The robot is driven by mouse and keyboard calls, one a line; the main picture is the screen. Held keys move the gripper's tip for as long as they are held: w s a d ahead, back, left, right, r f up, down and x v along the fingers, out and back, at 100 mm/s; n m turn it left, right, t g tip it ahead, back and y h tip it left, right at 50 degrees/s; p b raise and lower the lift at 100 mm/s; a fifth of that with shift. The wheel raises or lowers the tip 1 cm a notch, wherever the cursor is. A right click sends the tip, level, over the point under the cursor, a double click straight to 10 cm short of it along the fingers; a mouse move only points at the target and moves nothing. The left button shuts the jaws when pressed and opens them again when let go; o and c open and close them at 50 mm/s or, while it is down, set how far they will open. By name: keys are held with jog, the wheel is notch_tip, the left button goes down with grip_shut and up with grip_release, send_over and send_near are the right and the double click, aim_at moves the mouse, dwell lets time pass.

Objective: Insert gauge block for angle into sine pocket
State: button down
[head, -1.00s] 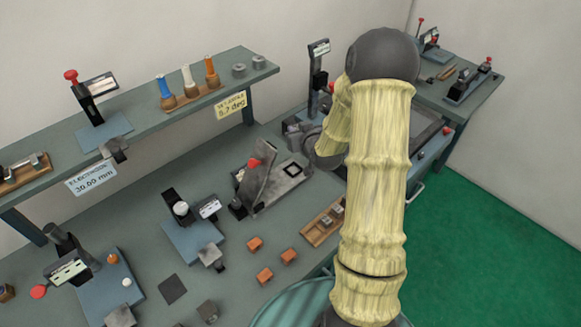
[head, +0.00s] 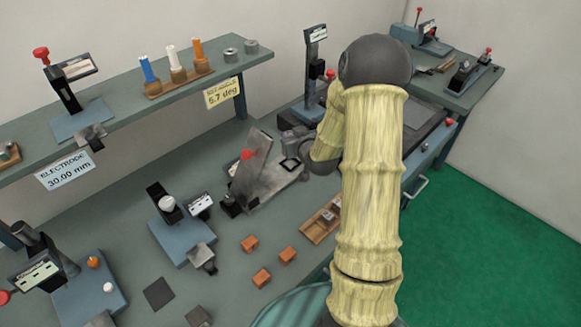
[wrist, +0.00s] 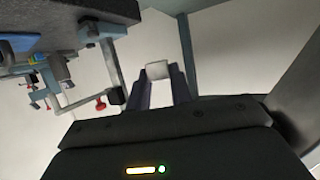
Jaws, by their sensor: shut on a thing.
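The sine fixture stands mid-bench in the head view, with a steeply tilted grey plate (head: 262,170), a red knob (head: 247,154) and a flat base. A dark-rimmed square pocket (head: 290,164) is on its right part. My gripper (head: 296,146) is just above and beside that pocket, partly hidden by my arm. In the wrist view my gripper (wrist: 159,88) is shut on a small light grey gauge block (wrist: 158,69) between the fingertips. The block cannot be made out in the head view, and whether it touches the pocket cannot be told.
A wooden tray (head: 318,226) with small blocks lies right of several orange blocks (head: 262,277). A blue-based gauge stand (head: 180,238) is to the left. An angle sign (head: 224,92) reading 5.7 deg hangs from the shelf (head: 130,95). A tall stand (head: 316,70) rises behind my gripper.

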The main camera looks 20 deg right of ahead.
jog(key=p, duration=0.1)
send_over(292, 167)
jog(key=shift+f, duration=2.9)
jog(key=shift+f+p, duration=0.45)
jog(key=shift+f, duration=1.6)
jog(key=shift+f+b, duration=0.35)
jog(key=shift+b, duration=0.15)
jog(key=c, duration=1.3)
grip_release()
jog(key=shift+o, duration=0.2)
